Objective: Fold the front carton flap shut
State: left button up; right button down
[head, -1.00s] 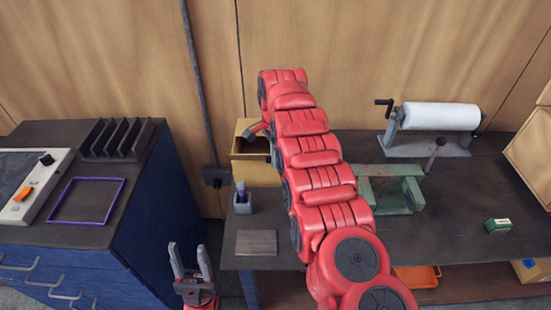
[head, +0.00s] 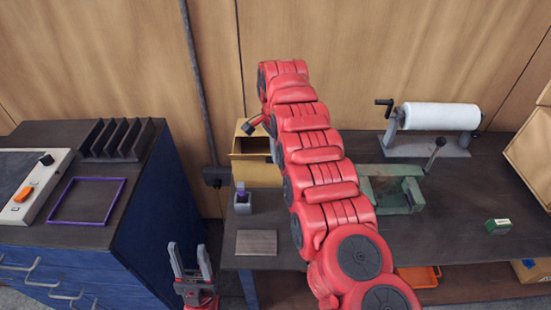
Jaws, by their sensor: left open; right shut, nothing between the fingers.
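The small brown carton (head: 255,174) stands at the back left of the workbench, partly hidden behind my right arm. Its upper part looks open, with a dark gap below the rear wall. My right gripper (head: 248,128) shows only as a small dark tip above the carton opening. It is shut with nothing in it, and whether it touches the carton cannot be told. My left gripper (head: 189,262) is open and empty, low in front of the gap between the blue cabinet and the workbench.
A grey holder (head: 243,204) and a flat dark plate (head: 257,243) lie in front of the carton. A green vise-like fixture (head: 404,194) and a white roll on a stand (head: 440,116) are to the right. The blue cabinet (head: 150,200) stands left. The bench's right front is mostly clear.

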notch_tip(320, 180, up, 6)
jog(key=p, duration=0.2)
jog(key=shift+p, duration=0.4)
jog(key=shift+s+f, duration=0.1)
jog(key=shift+f, duration=0.05)
